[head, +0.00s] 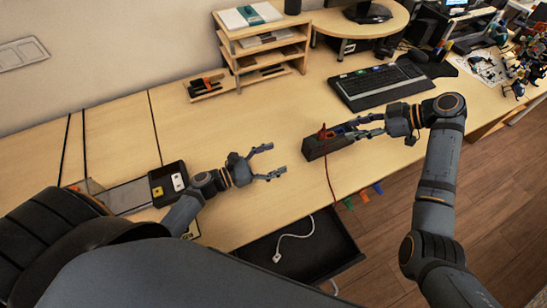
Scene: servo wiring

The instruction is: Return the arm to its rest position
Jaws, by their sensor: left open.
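My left gripper (276,160) is open and empty above the desk, left of the dark block. Its two fingers are spread apart and point right. My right gripper (346,128) reaches in from the right, with its fingers at the dark box-shaped block (318,149). A red cable (329,172) lies over the block near the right fingertips and hangs down past the desk's front edge. Whether the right fingers are closed on the cable or a plug is too small to tell.
A wooden shelf organiser (243,60) and a black keyboard (380,86) stand toward the back. A dark box with coloured buttons (168,184) lies left of my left gripper. An open drawer (318,252) holds a white cable (296,236). The desk middle (215,130) is clear.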

